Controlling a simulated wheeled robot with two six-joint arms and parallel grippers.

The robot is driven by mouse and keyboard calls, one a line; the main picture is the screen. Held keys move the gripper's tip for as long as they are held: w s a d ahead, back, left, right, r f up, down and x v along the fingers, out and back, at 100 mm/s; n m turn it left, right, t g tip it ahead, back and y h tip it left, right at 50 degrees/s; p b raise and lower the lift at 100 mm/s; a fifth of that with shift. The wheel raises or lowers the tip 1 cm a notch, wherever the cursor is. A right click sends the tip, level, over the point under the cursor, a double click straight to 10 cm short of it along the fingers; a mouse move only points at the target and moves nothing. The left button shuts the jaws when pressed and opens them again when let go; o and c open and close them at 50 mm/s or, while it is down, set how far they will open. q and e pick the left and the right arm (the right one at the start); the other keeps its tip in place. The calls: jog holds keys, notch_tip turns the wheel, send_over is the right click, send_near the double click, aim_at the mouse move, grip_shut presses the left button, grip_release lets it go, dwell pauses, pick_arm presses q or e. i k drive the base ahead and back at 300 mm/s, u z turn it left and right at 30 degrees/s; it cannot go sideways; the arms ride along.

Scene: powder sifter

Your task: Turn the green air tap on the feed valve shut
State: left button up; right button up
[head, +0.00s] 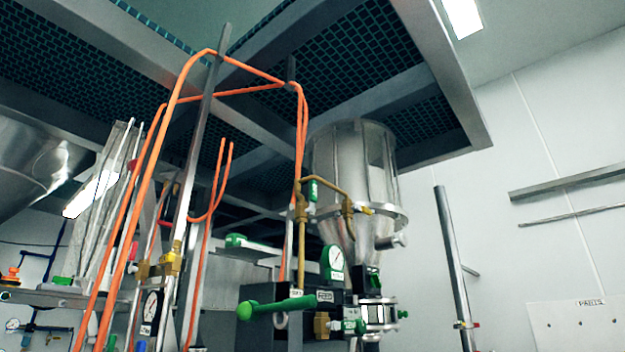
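The feed valve is most likely the dark and metal assembly (379,312) under the clear hopper (352,160). A long green lever handle (278,307) lies almost level across the dark block (262,294) beside it. A smaller green handle (313,190) stands upright beside the brass air pipe (302,235). I cannot tell for sure which of these green handles is the air tap. A green-rimmed gauge (332,262) sits above the block. Neither of my grippers shows in the head view.
Orange hoses (170,100) run over a metal post (205,130) on the left. A steel cone (35,150) hangs at the far left. A dark upright post (453,255) stands right of the valve. A grated platform (440,60) is overhead. The white wall at right is mostly bare.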

aim_at(312, 184)
jog(key=z, duration=0.05)
jog(key=k, duration=0.65)
jog(key=u, duration=0.7)
jog(key=i, duration=1.2)
jog(key=z, duration=0.8)
